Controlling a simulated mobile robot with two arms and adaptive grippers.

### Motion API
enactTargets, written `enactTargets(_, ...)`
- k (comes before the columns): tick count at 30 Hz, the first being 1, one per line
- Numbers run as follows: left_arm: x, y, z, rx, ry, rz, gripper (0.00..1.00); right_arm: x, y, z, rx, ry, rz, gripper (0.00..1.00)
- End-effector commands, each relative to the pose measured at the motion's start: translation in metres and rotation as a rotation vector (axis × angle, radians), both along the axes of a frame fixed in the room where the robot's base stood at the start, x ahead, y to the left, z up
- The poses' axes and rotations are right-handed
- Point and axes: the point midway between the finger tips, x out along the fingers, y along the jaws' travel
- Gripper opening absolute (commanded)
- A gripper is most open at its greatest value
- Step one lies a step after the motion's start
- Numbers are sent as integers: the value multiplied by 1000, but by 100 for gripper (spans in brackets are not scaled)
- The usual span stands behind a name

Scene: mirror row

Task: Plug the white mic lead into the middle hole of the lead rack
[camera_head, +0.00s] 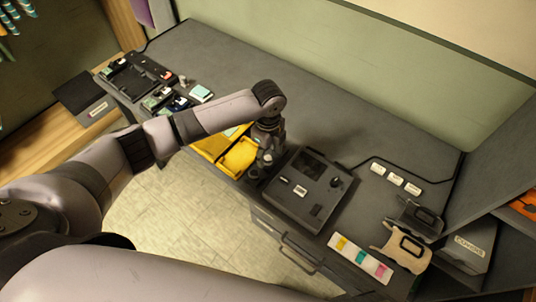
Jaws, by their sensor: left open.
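My left arm reaches in from the left across the desk. My left gripper (260,168) points down at the desk's front edge, between a yellow tray and a black box (304,192). It is open, and I see nothing held in it. The black box has a dark recessed panel, a small pale piece and a dark knob on top. I cannot make out the white mic lead or the lead rack with certainty, nor any middle hole. My right gripper is out of view.
The yellow tray (238,158) is partly behind my arm. Dark trays with small items (140,75) stand at the far left. Several white labels (396,179), a colour-marked white strip (360,258) and a beige holder (404,250) are at the right. The desk's back middle is clear.

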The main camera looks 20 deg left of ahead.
Motion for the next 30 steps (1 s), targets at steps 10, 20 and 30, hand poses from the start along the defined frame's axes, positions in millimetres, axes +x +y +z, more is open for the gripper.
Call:
enactTargets(10, 1, 0, 74, -2, -5, -2, 50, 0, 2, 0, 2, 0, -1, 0)
enactTargets(20, 0, 0, 104, -1, 0, -2, 50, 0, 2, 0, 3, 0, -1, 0)
enactTargets(30, 0, 0, 105, -1, 0, -1, 50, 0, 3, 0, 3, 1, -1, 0)
